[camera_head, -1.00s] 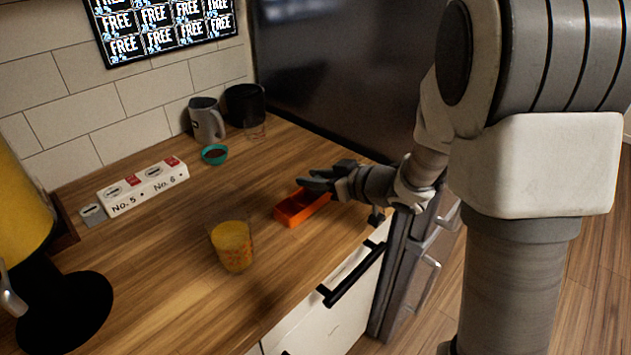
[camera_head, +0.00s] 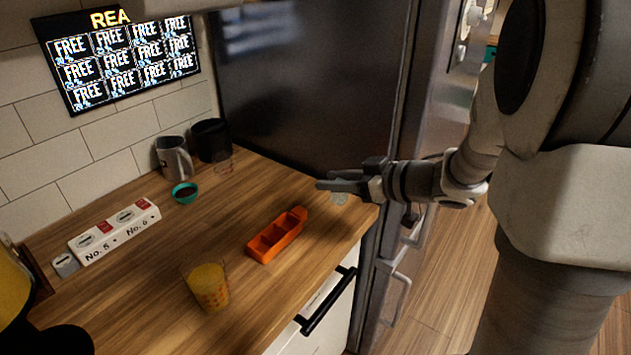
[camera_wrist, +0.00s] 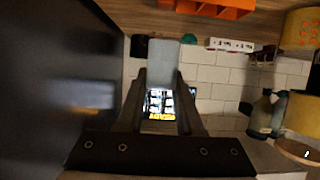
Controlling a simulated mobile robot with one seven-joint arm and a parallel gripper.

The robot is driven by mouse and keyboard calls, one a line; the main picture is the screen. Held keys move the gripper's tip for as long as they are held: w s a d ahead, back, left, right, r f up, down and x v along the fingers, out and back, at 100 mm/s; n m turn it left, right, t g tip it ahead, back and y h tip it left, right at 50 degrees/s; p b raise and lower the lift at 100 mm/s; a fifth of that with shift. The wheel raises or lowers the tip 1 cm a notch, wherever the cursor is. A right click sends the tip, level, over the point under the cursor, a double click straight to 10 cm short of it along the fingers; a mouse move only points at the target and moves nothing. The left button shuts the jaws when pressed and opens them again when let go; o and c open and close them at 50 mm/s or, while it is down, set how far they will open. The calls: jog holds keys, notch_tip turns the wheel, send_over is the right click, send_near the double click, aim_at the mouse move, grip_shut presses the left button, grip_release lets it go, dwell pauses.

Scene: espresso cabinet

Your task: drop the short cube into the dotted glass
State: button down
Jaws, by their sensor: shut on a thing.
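The dotted glass (camera_head: 209,290) stands upright on the wooden counter, holding something yellow, with orange dots on its side. It also shows at the upper right of the wrist view (camera_wrist: 302,28). My gripper (camera_head: 326,186) is right of the orange tray and raised above the counter near its right edge. It is shut on a pale, ice-like short cube (camera_wrist: 163,56), which sits between the fingertips in the wrist view. The cube also shows just below the fingers in the head view (camera_head: 339,198). The glass is well to the left of my gripper and nearer the camera.
An orange compartment tray (camera_head: 278,236) lies between glass and gripper. A white numbered block (camera_head: 115,232), a teal bowl (camera_head: 185,193), a grey pitcher (camera_head: 174,157), a black container (camera_head: 211,140) and a clear glass (camera_head: 223,163) stand farther back. A dark fridge side (camera_head: 310,85) rises behind.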

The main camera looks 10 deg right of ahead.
jog(key=shift+s+d+r, duration=0.1)
jog(key=shift+d+r, duration=0.05)
jog(key=shift+d, duration=0.15)
jog(key=s+a+r+n+g+y+p, duration=0.1)
jog(key=s+a+r+n+g+p, duration=0.25)
jog(key=a+p, duration=0.35)
jog(key=s+a+r+n+g+y+p, duration=0.25)
jog(key=s+a+p, duration=0.2)
jog(key=a, duration=0.45)
jog(key=s+a+r+n+g+p, duration=0.25)
jog(key=s+a+p, duration=0.2)
jog(key=a, duration=0.35)
notch_tip(320, 180, down, 6)
jog(key=g+b, duration=0.1)
jog(key=b, duration=0.4)
jog(key=shift+a+b, duration=0.15)
jog(key=shift+b, duration=0.15)
jog(key=shift+s+n, duration=0.1)
jog(key=shift+n, duration=0.15)
jog(key=shift+c, duration=2.4)
grip_release()
jog(key=shift+f, duration=0.1)
